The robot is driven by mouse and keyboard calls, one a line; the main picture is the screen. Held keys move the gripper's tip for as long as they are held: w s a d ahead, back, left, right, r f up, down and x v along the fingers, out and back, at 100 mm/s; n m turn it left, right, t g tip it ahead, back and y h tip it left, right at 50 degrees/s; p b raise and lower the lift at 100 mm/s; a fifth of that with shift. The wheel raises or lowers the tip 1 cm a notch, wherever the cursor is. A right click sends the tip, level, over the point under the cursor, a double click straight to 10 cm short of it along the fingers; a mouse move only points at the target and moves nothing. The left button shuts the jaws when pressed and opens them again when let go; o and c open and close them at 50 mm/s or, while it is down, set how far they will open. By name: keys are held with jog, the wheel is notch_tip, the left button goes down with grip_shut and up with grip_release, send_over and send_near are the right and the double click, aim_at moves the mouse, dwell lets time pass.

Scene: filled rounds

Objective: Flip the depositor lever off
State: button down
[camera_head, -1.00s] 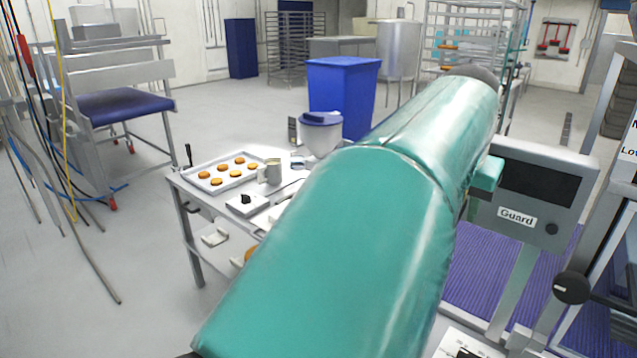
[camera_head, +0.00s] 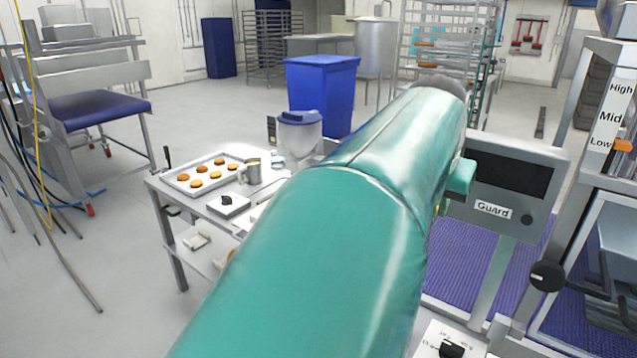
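I cannot tell for certain which part is the depositor lever. A black rotary switch (camera_head: 452,349) sits on a pale panel at the bottom edge, partly cut off. A black round knob on a short arm (camera_head: 547,276) is on the metal machine frame at the right. My gripper does not show.
The side table (camera_head: 178,215) holds a tray of round baked pieces (camera_head: 181,181), a metal jug (camera_head: 250,171) and a blue-lidded white hopper (camera_head: 300,136). A blue bin (camera_head: 322,95) stands behind.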

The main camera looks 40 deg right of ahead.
dwell(0.3)
jog(key=c, duration=1.4)
grip_release()
jog(key=shift+o, duration=0.2)
